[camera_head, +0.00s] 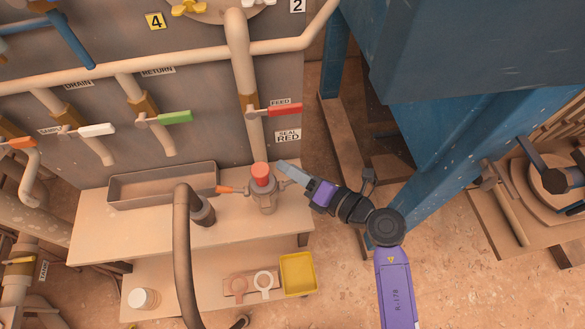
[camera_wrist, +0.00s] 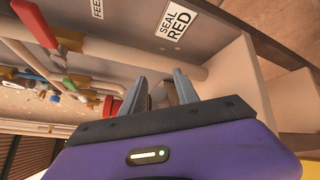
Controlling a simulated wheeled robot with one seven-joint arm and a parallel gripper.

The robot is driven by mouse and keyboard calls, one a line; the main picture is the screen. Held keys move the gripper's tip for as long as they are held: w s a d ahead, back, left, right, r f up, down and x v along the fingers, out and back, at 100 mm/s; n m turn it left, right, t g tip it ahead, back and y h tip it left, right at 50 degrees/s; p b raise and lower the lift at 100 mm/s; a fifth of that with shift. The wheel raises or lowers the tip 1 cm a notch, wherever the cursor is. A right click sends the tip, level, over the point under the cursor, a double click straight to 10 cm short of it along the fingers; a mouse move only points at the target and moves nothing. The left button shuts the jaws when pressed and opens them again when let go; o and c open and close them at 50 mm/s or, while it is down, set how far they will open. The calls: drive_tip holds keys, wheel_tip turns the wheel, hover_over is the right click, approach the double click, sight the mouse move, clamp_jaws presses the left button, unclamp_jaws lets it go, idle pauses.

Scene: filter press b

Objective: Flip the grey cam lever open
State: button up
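A cam coupling (camera_head: 266,198) with a red plug (camera_head: 261,170) in its top stands upright on the bench shelf in the head view. An orange lever (camera_head: 229,189) sticks out to its left. A small grey lever (camera_head: 284,184) shows on its right side, beneath my fingers. My gripper (camera_head: 284,167) is just right of and above the coupling; I cannot tell whether it touches the lever. In the wrist view, the two grey fingers of my gripper (camera_wrist: 160,88) are apart. A little brownish surface shows between them; the lever is not clearly visible there.
The bench (camera_head: 130,226) holds an empty tray (camera_head: 120,190). A thick hose (camera_head: 183,260) arches in front, its nozzle left of the coupling. A yellow bin (camera_head: 298,274) is on the lower shelf. A red FEED valve handle (camera_head: 285,110) is above; a blue frame (camera_head: 440,150) stands right.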

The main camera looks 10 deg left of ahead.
drive_tip(key=v, duration=0.7)
drive_tip(key=shift+s+d+b, duration=0.2)
drive_tip(key=shift+d+b, duration=0.05)
drive_tip(key=shift+b, duration=0.2)
drive_tip(key=shift+r, duration=0.1)
